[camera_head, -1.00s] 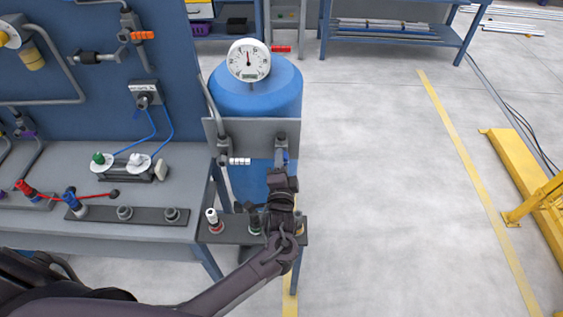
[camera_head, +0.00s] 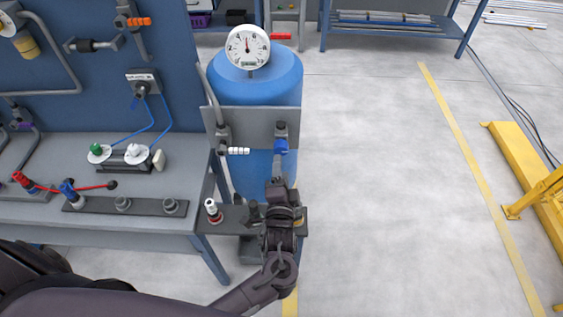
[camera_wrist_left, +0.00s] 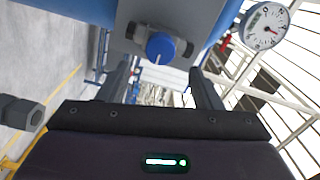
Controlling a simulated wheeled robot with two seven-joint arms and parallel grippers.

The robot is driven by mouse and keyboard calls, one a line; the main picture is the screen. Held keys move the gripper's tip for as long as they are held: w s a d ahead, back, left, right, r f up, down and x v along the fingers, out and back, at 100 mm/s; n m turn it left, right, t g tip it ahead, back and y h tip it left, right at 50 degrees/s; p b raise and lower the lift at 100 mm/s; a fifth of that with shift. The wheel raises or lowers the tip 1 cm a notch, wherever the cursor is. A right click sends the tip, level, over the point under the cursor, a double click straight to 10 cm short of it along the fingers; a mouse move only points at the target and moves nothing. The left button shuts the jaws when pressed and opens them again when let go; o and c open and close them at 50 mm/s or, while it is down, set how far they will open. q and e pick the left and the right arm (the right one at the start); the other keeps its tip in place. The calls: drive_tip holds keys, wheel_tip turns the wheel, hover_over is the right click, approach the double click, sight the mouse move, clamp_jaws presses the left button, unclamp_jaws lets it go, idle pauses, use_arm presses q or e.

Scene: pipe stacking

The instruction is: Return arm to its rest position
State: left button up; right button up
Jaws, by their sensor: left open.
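My left gripper (camera_head: 279,185) shows in the middle of the head view, in front of the blue tank (camera_head: 262,85). In the left wrist view the fingers of the left gripper (camera_wrist_left: 163,85) stand apart with nothing held between them. A blue valve knob (camera_head: 281,147) on the grey plate (camera_head: 255,123) sits just above the fingertips, apart from them in the head view. The blue knob also shows in the wrist view (camera_wrist_left: 160,47), above the gap between the fingers. My left forearm hides part of the small dark shelf. My right gripper is not in view.
A workbench (camera_head: 150,225) with valves and hoses stands at the left. A white-topped fitting (camera_head: 212,209) stands on the small shelf (camera_head: 232,222) beside my wrist. A round gauge (camera_head: 248,47) tops the tank. The floor at right is clear up to a yellow frame (camera_head: 530,165).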

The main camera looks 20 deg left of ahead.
use_arm(q)
drive_tip(key=shift+s+d, duration=0.1)
drive_tip(key=shift+s, duration=0.35)
